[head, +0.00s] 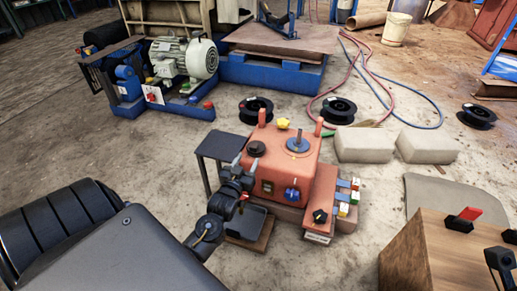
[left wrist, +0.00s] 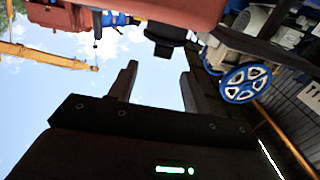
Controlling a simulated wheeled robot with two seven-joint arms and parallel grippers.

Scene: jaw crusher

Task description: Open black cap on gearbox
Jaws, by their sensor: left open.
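The orange-red gearbox (head: 283,165) stands in the middle of the head view. The round black cap (head: 256,148) sits on the left part of its top. My left gripper (head: 240,164) is just left of and below the cap in the head view, at the gearbox's near left edge. In the left wrist view, my left gripper (left wrist: 158,78) has its two fingers spread, with nothing between them. A black part (left wrist: 165,35), which looks like the cap, sticks out of the red body beyond the fingertips, apart from them. My right gripper is not in view.
On the gearbox are a yellow knob (head: 283,123) and a grey shaft disc (head: 298,144). A dark stand (head: 222,146) is close to its left. Grey blocks (head: 364,145) lie to the right. A wooden box (head: 430,255) stands at the lower right.

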